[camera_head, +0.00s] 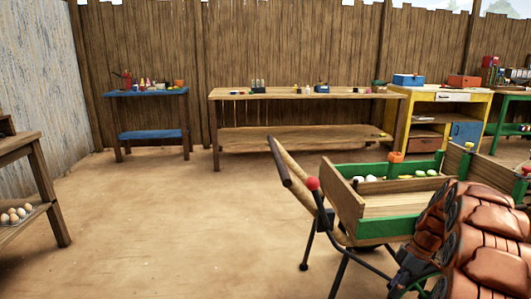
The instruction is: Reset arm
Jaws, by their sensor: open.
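My arm, with reddish-brown plated links, fills the lower right corner. My dark gripper (408,284) is at its end, low in the picture and pointing down. Its jaws are open and I see nothing held between them. It is in front of the wooden cart (390,205) with green edges, apart from the wall benches. The arm hides part of the cart's right side.
The cart holds several pale and yellow-green pieces, with an orange cup (396,157) on its edge. Its handles stick out left. Behind stand a blue table (150,93), a long wooden bench (300,94) and a yellow cabinet (440,95). Eggs (15,215) lie on a left shelf. Sandy floor at centre-left is clear.

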